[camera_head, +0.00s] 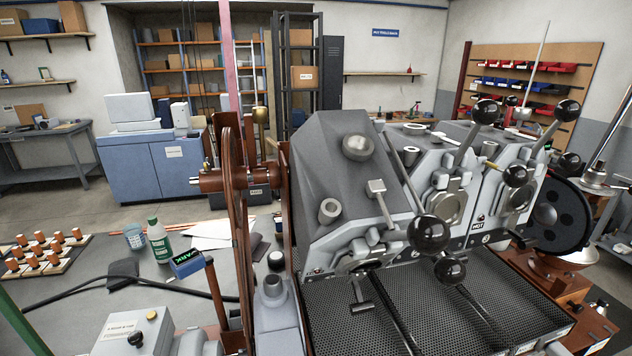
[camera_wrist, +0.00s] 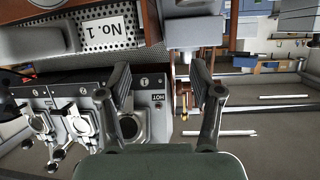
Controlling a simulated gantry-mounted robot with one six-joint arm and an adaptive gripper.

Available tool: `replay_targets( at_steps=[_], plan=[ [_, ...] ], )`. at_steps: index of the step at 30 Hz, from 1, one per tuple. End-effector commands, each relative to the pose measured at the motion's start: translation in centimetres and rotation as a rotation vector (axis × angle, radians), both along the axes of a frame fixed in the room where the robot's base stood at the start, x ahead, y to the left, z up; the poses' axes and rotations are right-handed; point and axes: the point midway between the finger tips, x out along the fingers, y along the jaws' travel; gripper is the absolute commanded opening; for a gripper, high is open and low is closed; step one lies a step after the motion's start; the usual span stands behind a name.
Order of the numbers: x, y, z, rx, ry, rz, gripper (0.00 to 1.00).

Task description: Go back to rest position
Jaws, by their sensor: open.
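My gripper (camera_wrist: 164,82) shows in the wrist view with its two dark fingers spread apart. Nothing is held between them. Behind the fingers is the front of the sample roaster (camera_wrist: 70,92), with a "HOT" label and round metal openings. In the head view the roaster (camera_head: 335,180) stands at the centre right as a row of grey housings with black ball-ended levers. I cannot make out my gripper in the head view.
Perforated cooling trays (camera_head: 425,305) lie before the roaster, with levers standing over them. A green-labelled bottle (camera_head: 159,241), a cup (camera_head: 135,237) and a rack of orange-topped vials (camera_head: 40,254) stand on the grey table at left.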

Motion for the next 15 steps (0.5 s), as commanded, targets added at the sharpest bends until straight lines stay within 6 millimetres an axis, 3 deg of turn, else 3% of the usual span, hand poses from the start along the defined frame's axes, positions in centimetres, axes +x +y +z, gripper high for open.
replay_targets(
  at_steps=[3,4,11,15],
  plan=[
    [-2.3,1.1,-3.2,-0.066,0.117,-0.095,0.65],
    [-2.1,0.8,-0.4,-0.064,0.112,-0.102,0.65],
    [-2.0,0.5,9.1,-0.061,0.108,-0.105,0.65],
    [-1.9,0.4,16.1,-0.062,0.107,-0.106,0.65]
  ],
)
